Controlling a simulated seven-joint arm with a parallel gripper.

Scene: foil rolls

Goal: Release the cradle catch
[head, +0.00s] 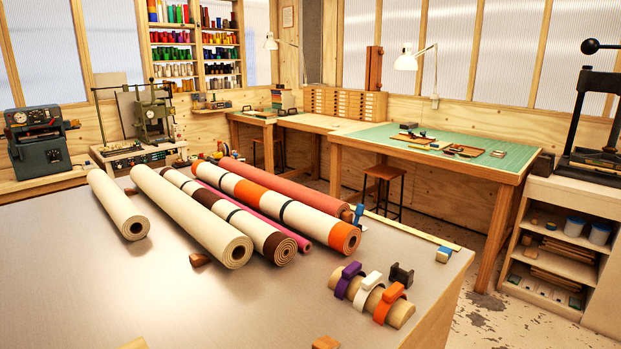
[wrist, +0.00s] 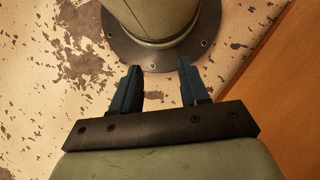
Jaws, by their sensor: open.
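Several rolls lie side by side on the grey tabletop in the head view, including a cream roll (head: 190,215), a cream-and-orange roll (head: 270,200) and a rust-red roll (head: 290,188). A small blue piece (head: 359,214) stands at the near end of the rust-red roll. I cannot tell whether it is the cradle catch. Small wooden blocks show by the rolls, one of them (head: 200,258) at the front. My gripper (wrist: 160,86) shows only in the wrist view. Its two blue fingers are apart with nothing between them, pointing down over the floor, away from the rolls.
A wooden rod (head: 402,314) with purple, white and orange clips lies at the table's front right, beside a dark bracket (head: 402,273). A yellow strip (head: 412,232) with a blue-and-white block (head: 443,255) lies along the right edge. The tabletop's front left (head: 90,290) is mostly clear.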

